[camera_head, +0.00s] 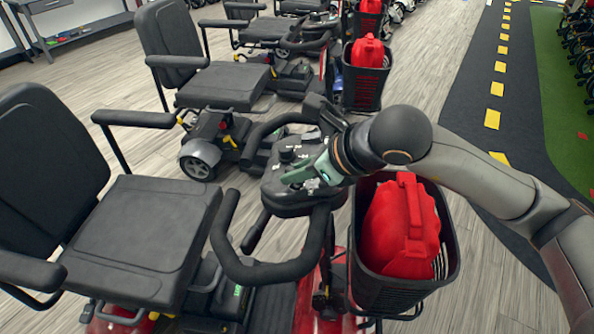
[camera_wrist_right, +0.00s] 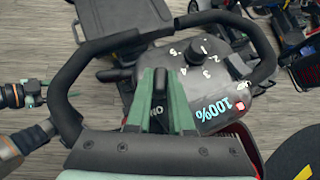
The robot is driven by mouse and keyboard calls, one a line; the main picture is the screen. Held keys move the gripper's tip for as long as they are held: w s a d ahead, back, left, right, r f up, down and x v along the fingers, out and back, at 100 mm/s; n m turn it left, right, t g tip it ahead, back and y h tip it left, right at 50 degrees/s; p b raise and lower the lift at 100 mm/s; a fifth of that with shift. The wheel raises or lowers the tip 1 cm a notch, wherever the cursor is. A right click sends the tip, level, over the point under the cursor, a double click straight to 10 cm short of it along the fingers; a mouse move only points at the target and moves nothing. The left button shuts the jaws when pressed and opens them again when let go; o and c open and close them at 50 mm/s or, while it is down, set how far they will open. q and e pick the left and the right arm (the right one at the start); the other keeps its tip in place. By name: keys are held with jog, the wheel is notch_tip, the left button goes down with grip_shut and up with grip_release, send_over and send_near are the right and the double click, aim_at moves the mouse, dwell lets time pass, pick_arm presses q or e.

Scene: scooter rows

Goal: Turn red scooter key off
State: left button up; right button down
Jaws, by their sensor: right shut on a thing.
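The red scooter's black console (camera_head: 290,195) is near the middle of the head view, between its loop handlebars. My right gripper (camera_head: 314,174) reaches it from the right, its green fingers low over the console top. In the right wrist view the fingers of this gripper (camera_wrist_right: 160,105) are shut on the black key (camera_wrist_right: 159,92), one finger on each side. The console (camera_wrist_right: 205,65) there shows a dial with numbers and a "100%" readout. Lettering beside the key is partly covered. What looks like my left gripper (camera_wrist_right: 32,94) is at the left edge, small, away from the console.
The scooter's seat (camera_head: 140,240) is at the left. More scooters stand in a row behind. The handlebar (camera_wrist_right: 75,80) curves close around the gripper.

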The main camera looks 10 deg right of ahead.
jog(key=shift+w+n+g+y+b, duration=0.1)
jog(key=shift+n+g+y+b, duration=0.45)
jog(key=shift+n, duration=0.35)
jog(key=n+g, duration=0.1)
jog(key=n+g+y, duration=0.1)
jog(key=n+g, duration=0.1)
jog(key=shift+w+r+y, duration=0.1)
jog(key=shift+w+y, duration=0.05)
jog(key=shift+y, duration=0.1)
jog(key=n+g, duration=0.5)
jog(key=shift+w+n+y, duration=0.1)
jog(key=shift+n+y, duration=0.2)
jog(key=shift+n, duration=0.1)
jog(key=shift+d, duration=0.1)
jog(key=c, duration=0.8)
grip_release()
jog(key=p+v, duration=0.1)
jog(key=v, duration=1.1)
jog(key=shift+d, duration=0.15)
